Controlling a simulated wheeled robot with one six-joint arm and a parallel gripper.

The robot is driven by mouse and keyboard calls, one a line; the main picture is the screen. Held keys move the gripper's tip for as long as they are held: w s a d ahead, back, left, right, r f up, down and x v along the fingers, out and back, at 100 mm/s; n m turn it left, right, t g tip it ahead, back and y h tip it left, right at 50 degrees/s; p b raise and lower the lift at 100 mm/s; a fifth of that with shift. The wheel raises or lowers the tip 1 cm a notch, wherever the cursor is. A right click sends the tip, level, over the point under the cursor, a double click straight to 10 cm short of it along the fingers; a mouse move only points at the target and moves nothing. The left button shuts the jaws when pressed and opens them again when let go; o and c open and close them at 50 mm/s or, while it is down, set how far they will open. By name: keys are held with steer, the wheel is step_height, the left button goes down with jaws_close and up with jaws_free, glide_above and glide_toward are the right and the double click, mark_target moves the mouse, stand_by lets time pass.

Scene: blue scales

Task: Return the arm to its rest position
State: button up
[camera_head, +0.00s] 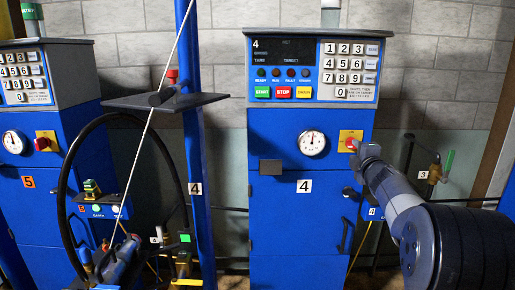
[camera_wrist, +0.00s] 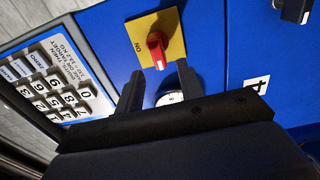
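My arm (camera_head: 412,215) reaches in from the lower right of the head view. Its end, my gripper (camera_head: 366,153), is just in front of the red rotary switch (camera_head: 351,144) on its yellow plate (camera_head: 344,134). In the wrist view the two dark fingers of my gripper (camera_wrist: 161,86) stand apart. The red switch knob (camera_wrist: 157,50) shows beyond the fingertips, roughly between them, with "ON" printed on its yellow plate (camera_wrist: 172,27). I see nothing held. I cannot tell how far the fingertips are from the knob.
The blue scale cabinet (camera_head: 270,220) carries a keypad (camera_head: 349,70), lit buttons and a white gauge (camera_head: 312,143). Left of it stand a blue post (camera_head: 196,190) with a dark shelf (camera_head: 200,101), a black hoop (camera_head: 65,185) and a second cabinet (camera_head: 40,215). A green-handled valve (camera_head: 447,162) is at right.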

mark_target(351, 146)
steer(key=s, duration=0.7)
steer(key=w+p, duration=0.2)
steer(key=w, duration=0.9)
steer(key=shift+w, duration=0.25)
steer(key=m+p, duration=0.1)
steer(key=r+m+p, duration=0.1)
steer(key=m, duration=0.1)
steer(key=shift+s+m, duration=0.1)
steer(key=shift+m, duration=0.2)
steer(key=m+p, duration=0.2)
steer(key=m, duration=0.2)
steer(key=shift+d+p, duration=0.2)
steer(key=shift+p, duration=0.15)
steer(key=shift+m+p, duration=0.35)
steer(key=shift+m, duration=0.55)
